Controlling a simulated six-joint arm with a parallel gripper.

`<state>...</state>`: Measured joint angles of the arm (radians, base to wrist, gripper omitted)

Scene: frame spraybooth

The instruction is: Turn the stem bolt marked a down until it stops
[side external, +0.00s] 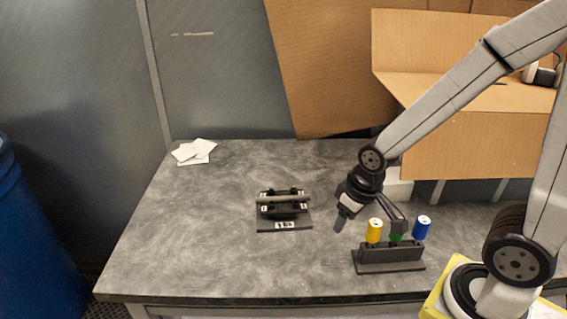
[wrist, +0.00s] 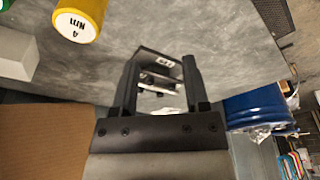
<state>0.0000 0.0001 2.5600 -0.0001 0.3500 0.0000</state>
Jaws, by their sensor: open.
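The black stem clamp fixture (side external: 284,208) stands on its dark base plate on the table, left of my gripper. A pale bar lies across it, with small white labels and a larger label at the front. I cannot read which bolt is marked a. In the wrist view the fixture (wrist: 160,80) shows small and partly hidden between my fingers. My gripper (side external: 370,223) is open and empty, above and near the driver rack (side external: 388,257). Its fingers also show in the wrist view (wrist: 160,62). The rack holds yellow (side external: 374,231), green (side external: 396,238) and blue (side external: 423,228) drivers. The yellow one (wrist: 80,18) reads 4 Nm.
White papers (side external: 194,151) lie at the table's back left. A white block (side external: 398,188) stands behind my gripper. Cardboard (side external: 460,140) walls the back right. A blue barrel (side external: 35,230) stands off the left edge.

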